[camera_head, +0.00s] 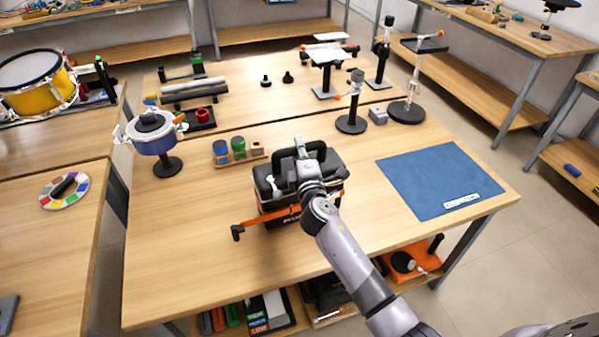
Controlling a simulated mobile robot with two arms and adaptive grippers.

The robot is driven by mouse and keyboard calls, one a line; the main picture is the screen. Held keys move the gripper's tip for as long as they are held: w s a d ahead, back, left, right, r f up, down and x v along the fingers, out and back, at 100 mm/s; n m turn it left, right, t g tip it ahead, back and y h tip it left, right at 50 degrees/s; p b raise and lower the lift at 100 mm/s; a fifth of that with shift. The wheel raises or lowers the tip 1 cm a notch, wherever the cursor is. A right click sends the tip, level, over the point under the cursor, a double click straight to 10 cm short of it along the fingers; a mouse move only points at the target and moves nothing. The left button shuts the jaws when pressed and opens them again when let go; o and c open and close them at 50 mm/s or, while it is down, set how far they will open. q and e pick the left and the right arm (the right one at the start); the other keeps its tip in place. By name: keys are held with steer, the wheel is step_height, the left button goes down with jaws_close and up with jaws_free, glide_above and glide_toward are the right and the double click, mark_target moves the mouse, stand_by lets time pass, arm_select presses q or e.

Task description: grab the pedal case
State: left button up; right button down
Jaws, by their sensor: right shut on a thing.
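The pedal case (265,186) is a dark box with a black arched handle on top. It is on the middle table, near the front edge. My right arm comes in from the lower right and crosses over the case. My right gripper (300,150) is at the handle and is shut on it. The fingertips are small and partly hidden by my own wrist. The arm also hides the right part of the case. My left gripper is not in view.
An orange bar (265,219) with a black end crosses the case's front. A blue mat (436,178) lies to the right. Small coloured jars (238,148) stand behind. A drum on a stand (153,135) is at left; several black stands are at the back.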

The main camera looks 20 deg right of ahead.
steer(key=shift+r, duration=0.25)
